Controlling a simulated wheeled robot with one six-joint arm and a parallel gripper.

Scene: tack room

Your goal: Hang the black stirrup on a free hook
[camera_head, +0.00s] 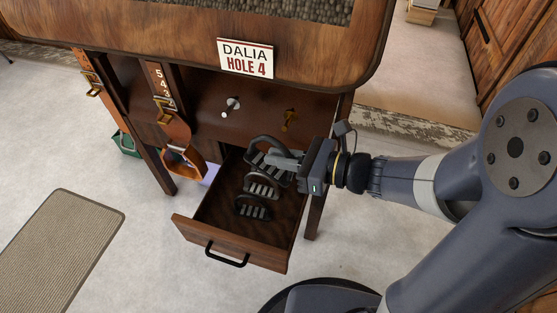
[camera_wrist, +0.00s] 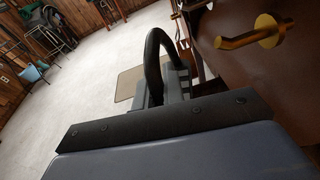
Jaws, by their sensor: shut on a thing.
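My gripper (camera_head: 284,162) is shut on a black stirrup (camera_head: 257,145) above the open drawer; the stirrup's black arch (camera_wrist: 153,62) stands up between the fingers (camera_wrist: 172,88) in the wrist view. Two more dark stirrups (camera_head: 262,184) (camera_head: 253,208) show below it in the drawer (camera_head: 230,236). A bare brass hook (camera_head: 289,119) is on the brown panel just above my gripper; a brass hook also shows at the upper right of the wrist view (camera_wrist: 258,36). A pale metal peg (camera_head: 231,104) on the panel is bare.
A sign (camera_head: 246,58) reading "DALIA HOLE 4" is fixed above the panel. A green container (camera_head: 125,145) stands behind. A beige mat (camera_head: 60,245) lies on open floor at left.

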